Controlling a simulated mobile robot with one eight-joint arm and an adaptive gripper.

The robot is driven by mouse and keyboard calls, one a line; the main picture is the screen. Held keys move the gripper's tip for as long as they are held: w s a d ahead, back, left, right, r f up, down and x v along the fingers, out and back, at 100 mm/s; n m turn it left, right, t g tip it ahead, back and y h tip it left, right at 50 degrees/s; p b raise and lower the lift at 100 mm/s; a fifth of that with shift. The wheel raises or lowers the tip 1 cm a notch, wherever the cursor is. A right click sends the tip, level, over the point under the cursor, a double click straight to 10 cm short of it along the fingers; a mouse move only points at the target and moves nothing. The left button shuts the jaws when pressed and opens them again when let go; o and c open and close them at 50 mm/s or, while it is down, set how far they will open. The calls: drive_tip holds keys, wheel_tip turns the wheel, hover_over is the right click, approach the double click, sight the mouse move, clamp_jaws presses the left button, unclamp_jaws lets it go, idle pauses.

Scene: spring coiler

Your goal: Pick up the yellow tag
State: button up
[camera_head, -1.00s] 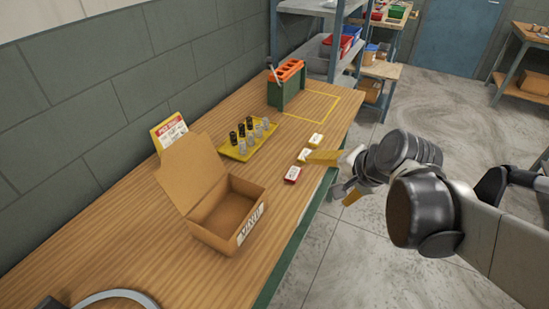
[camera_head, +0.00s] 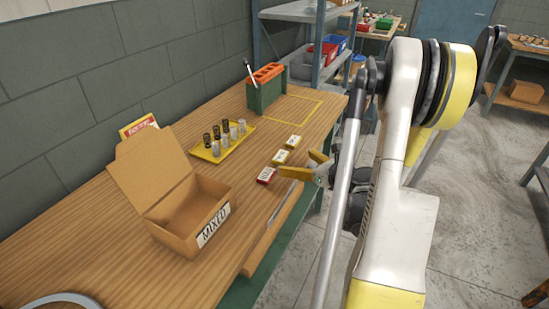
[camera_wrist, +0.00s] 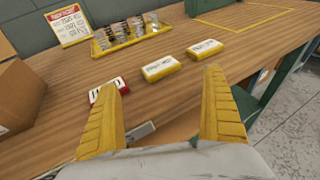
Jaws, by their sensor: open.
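Two yellow tags with white labels lie near the bench's front edge: a nearer one (camera_head: 280,157) and a farther one (camera_head: 293,142). In the wrist view the nearer tag (camera_wrist: 161,67) lies ahead of the gap between my fingertips, and the farther tag (camera_wrist: 205,48) is beyond the right fingertip. A red tag (camera_head: 265,175) lies just nearer; the left fingertip partly covers it in the wrist view (camera_wrist: 108,88).
An open cardboard box (camera_head: 205,222) labelled MIXED stands on the bench at left. A yellow tray (camera_head: 207,151) of several small cylinders lies behind the tags. A green-and-orange rack (camera_head: 265,92) stands farther back beside a yellow outlined, empty area. A wooden panel (camera_head: 268,238) shows along the bench front.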

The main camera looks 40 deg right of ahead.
sight(281, 156)
drive_tip(key=shift+x, duration=1.55)
drive_tip(key=b+x, duration=0.1)
drive_tip(key=x, duration=0.2)
drive_tip(key=shift+w, duration=0.25)
drive_tip(key=shift+w+f, duration=0.2)
drive_tip(key=shift+w, duration=0.25)
drive_tip(key=shift+r, duration=0.1)
drive_tip(key=shift+c, duration=0.4)
drive_tip(key=shift+s, duration=0.1)
drive_tip(key=c, duration=1.2)
